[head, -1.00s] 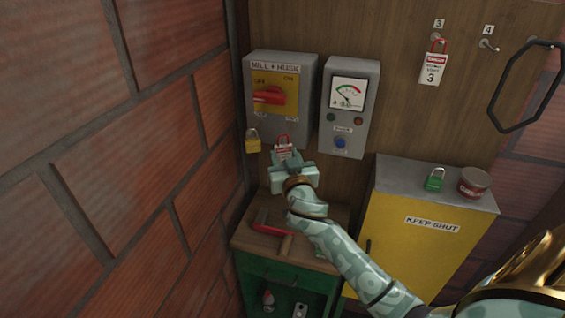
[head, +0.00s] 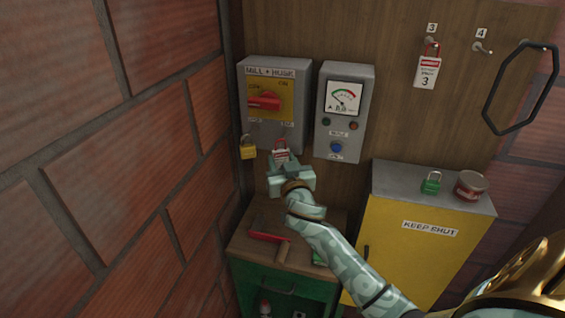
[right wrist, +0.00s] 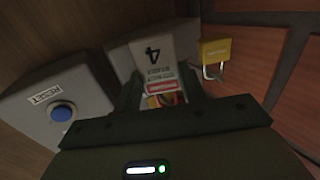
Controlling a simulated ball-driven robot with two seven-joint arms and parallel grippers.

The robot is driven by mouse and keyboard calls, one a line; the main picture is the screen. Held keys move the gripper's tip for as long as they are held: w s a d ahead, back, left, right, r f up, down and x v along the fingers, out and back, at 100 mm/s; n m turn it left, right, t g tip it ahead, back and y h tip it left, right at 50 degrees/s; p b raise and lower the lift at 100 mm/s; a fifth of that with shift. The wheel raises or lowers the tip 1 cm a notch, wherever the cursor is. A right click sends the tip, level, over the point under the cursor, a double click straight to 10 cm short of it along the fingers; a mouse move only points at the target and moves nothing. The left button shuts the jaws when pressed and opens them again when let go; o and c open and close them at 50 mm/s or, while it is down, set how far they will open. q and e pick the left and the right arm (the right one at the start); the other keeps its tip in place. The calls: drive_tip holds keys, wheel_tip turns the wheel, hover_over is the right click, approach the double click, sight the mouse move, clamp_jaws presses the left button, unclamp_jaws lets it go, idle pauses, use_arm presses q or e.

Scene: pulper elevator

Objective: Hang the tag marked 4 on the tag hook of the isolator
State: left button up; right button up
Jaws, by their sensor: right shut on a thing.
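The isolator (head: 272,101) is a grey box with a yellow plate and red handle, labelled MILL + HUSK. My right gripper (head: 282,166) is just below its lower right part, shut on the red and white tag (head: 281,152). In the right wrist view the tag (right wrist: 158,62) shows a 4 upside down, held between the fingers (right wrist: 160,98). The tag overlaps the isolator's lower edge in the head view. I cannot tell whether it touches the tag hook, which I cannot make out. My left gripper is not in view.
A yellow padlock (head: 247,149) hangs left of the tag. A meter box (head: 343,112) stands close on the right. Tag 3 (head: 428,70) hangs on its peg; peg 4 (head: 482,47) is empty. A yellow cabinet (head: 405,255) bears a green padlock (head: 431,183) and a tin (head: 471,186).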

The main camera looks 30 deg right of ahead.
drive_tip(key=o, duration=1)
drive_tip(key=shift+o, duration=0.2)
